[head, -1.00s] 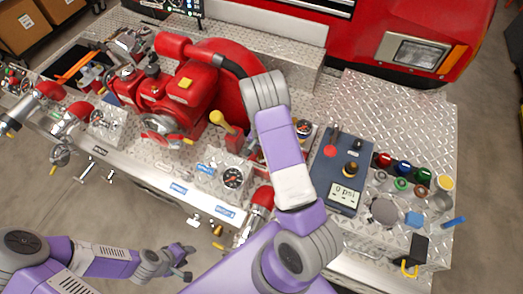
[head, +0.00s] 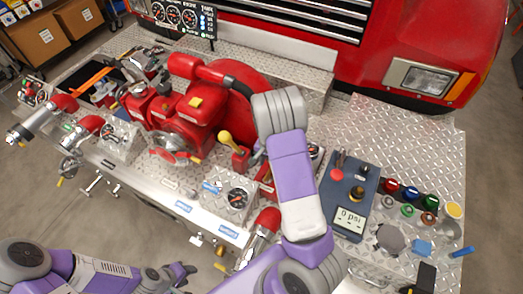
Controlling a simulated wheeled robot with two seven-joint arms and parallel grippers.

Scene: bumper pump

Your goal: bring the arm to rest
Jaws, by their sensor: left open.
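My left gripper (head: 186,277) is at the lower left, in front of the pump bumper and over the floor. It is open and empty, apart from the panel. My right arm (head: 291,165) rises from the bottom middle across the bumper deck and bends at a grey joint beside the red pump (head: 183,115). The right gripper is mostly hidden behind this arm; only a small purple-grey part shows near the yellow-knobbed lever (head: 226,138). I cannot tell whether it touches anything.
Red-capped outlets (head: 265,224) jut from the bumper front. The red truck (head: 430,75) is behind. Grey floor (head: 60,205) is clear at the left.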

